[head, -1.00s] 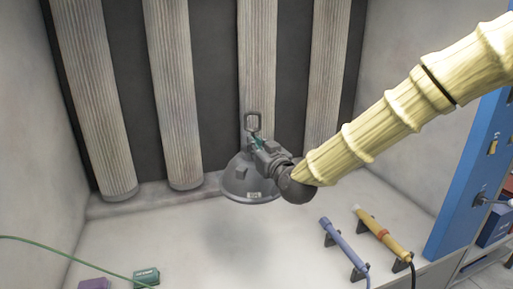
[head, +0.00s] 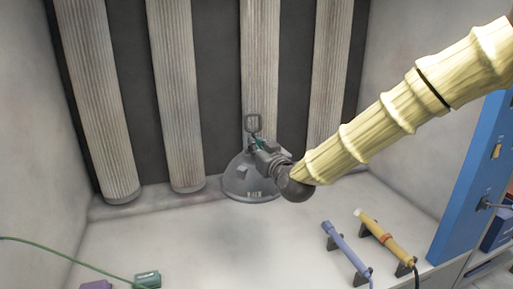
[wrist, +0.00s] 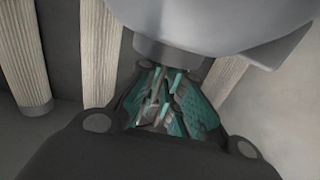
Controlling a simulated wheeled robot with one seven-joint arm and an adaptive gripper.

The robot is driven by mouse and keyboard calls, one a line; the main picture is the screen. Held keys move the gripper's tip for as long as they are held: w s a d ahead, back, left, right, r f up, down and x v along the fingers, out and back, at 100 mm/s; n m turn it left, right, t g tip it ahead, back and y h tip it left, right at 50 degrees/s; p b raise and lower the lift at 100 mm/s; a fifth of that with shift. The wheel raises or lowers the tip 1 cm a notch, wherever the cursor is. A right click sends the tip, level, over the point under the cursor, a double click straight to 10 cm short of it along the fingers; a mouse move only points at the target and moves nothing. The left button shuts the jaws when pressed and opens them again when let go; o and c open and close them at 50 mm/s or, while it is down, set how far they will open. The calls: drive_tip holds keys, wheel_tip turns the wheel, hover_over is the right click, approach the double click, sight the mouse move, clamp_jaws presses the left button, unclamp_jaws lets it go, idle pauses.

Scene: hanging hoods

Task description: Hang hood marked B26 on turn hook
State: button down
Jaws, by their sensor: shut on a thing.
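A grey dome-shaped hood (head: 247,181) with a square loop on top hangs from my gripper (head: 257,146), above the pale surface. A small pale label on its front rim is too small to read. My gripper is shut on the hood's neck, just below the loop. In the wrist view the hood (wrist: 225,22) fills the top, and the teal pads of my gripper (wrist: 163,98) close on its neck.
Ribbed pale columns (head: 173,95) stand against a dark back wall behind the hood. A blue tool (head: 345,248) and a yellow tool (head: 383,238) rest on stands at the right. A blue post (head: 470,190) stands at the right edge. A green box (head: 147,279) lies at the front left.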

drive_tip(key=shift+w+a, duration=0.1)
drive_tip(key=shift+w, duration=0.15)
drive_tip(key=shift+b+x, duration=0.35)
drive_tip(key=shift+x, duration=0.75)
drive_tip(key=shift+w, duration=0.2)
drive_tip(key=shift+f+b, duration=1.2)
drive_tip(key=shift+f, duration=0.1)
idle(0.4)
drive_tip(key=c, duration=1.5)
unclamp_jaws()
